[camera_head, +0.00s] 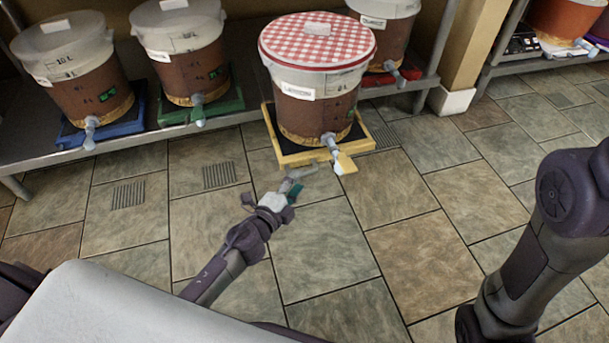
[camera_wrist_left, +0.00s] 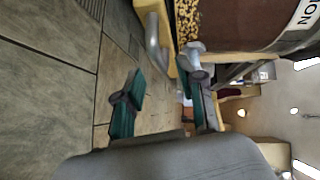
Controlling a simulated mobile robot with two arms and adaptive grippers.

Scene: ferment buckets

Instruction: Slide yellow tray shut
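The yellow tray (camera_head: 300,158) is slid out from the low shelf over the floor, carrying a brown bucket (camera_head: 312,115) with a red-checked lid. A grey bar handle (camera_head: 303,171) is on the tray's front; it also shows in the left wrist view (camera_wrist_left: 154,42). A grey spigot (camera_head: 331,145) hangs over the tray's front edge by a yellow tab (camera_head: 346,163). My left gripper (camera_head: 293,184) is just in front of the handle. In the left wrist view its teal fingers (camera_wrist_left: 165,80) are apart, with nothing between them. My right gripper is out of view; only its arm shows.
On the metal shelf (camera_head: 140,131), buckets stand on a blue tray (camera_head: 73,134), a green tray (camera_head: 222,109) and a red tray (camera_head: 398,77), all further back. A pillar (camera_head: 470,45) stands to the right. The tiled floor (camera_head: 420,215) in front is clear.

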